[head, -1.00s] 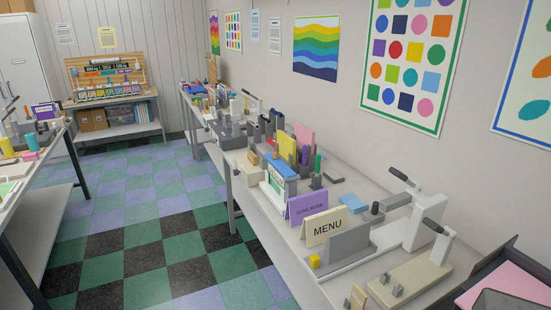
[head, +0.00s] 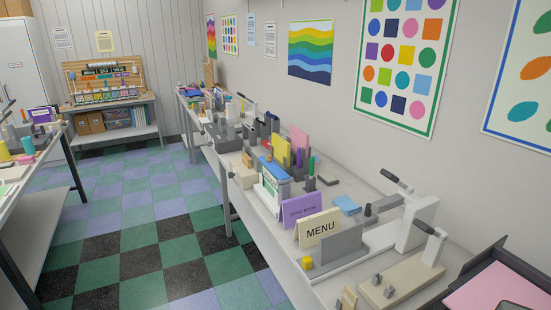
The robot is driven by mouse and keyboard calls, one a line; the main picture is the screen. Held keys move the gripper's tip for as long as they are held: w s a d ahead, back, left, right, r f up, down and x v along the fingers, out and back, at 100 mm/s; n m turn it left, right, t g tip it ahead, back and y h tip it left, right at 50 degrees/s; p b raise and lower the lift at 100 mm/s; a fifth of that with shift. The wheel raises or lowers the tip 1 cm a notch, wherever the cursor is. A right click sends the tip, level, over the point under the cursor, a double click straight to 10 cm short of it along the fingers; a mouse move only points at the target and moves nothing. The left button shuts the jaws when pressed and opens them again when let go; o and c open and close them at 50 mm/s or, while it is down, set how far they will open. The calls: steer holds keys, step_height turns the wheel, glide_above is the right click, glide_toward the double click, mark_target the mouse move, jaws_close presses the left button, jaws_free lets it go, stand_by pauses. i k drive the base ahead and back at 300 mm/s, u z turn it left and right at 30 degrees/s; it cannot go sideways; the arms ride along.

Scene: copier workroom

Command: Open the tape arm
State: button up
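I cannot tell for sure which thing is the tape arm. On the long bench at the right, a white upright device (head: 415,222) has a lever with a dark grip (head: 396,181) that slants up to the left. Beside it, a beige base (head: 400,279) carries small grey blocks and a white post with a second dark-gripped lever (head: 431,228). My gripper is not in view.
A MENU sign (head: 318,231) and a purple sign (head: 300,207) stand along the bench's front edge. A dark tray with pink paper (head: 492,290) is at the lower right. Another table (head: 30,168) stands at the left. The checkered floor (head: 160,230) between is clear.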

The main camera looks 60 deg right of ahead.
mark_target(284, 178)
steer(key=z, duration=0.05)
steer(key=i, duration=0.9)
steer(key=u, duration=0.15)
steer(key=k, duration=0.9)
steer(key=z, duration=0.15)
steer(key=i, duration=0.6)
